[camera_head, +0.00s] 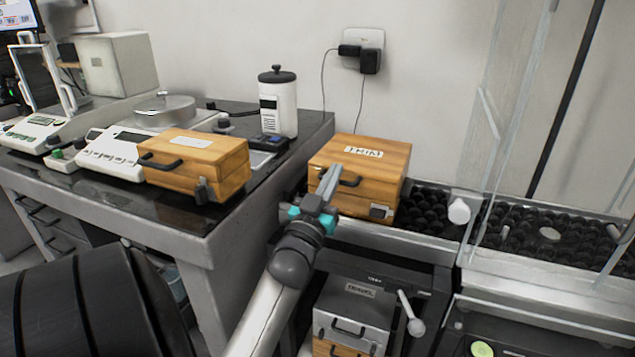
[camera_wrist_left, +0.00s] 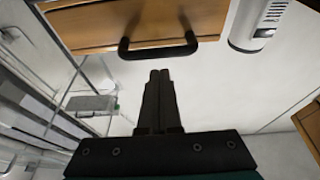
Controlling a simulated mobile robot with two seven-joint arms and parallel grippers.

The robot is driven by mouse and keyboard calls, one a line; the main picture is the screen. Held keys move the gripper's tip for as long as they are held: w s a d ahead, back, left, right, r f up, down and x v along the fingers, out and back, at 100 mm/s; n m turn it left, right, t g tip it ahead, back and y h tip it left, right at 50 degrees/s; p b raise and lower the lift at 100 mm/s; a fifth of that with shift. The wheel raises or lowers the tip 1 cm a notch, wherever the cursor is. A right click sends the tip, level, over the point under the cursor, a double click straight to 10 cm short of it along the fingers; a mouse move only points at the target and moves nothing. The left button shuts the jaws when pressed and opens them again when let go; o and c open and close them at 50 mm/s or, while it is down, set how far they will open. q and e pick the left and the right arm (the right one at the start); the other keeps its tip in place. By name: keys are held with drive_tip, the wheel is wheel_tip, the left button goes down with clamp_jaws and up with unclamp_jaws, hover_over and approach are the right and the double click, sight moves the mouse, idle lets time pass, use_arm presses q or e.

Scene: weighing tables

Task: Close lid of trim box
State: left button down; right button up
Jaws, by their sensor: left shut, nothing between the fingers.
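The trim box (camera_head: 385,160) is a wooden case with a white TRIM label on its top, a dark handle on its front and a latch low at the front right. It stands at the left end of the dark roller bed. Its lid looks down flat on the body, with no clear gap visible. My left gripper (camera_head: 332,175) is shut and empty, in front of the box near the handle, hiding part of the front. In the left wrist view the closed fingers (camera_wrist_left: 159,78) point at the wooden box (camera_wrist_left: 90,25), just short of its black handle. My right gripper is not in view.
A similar wooden box (camera_head: 215,155) stands on the dark table to the left, beside scales and a white canister (camera_head: 278,105). A TRAVEL box (camera_head: 355,305) sits on a shelf below. Clear panels (camera_head: 510,110) stand to the right above the roller bed.

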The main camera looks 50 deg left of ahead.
use_arm(q)
drive_tip(key=s+d+f+p, duration=0.2)
drive_tip(key=s+d+f, duration=0.1)
drive_tip(key=s+f, duration=0.2)
drive_tip(key=shift+s+f, duration=0.3)
drive_tip(key=shift+s, duration=0.3)
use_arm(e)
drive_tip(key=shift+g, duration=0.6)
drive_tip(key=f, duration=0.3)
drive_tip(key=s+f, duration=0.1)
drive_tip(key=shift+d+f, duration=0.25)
use_arm(q)
drive_tip(key=shift+d, duration=0.15)
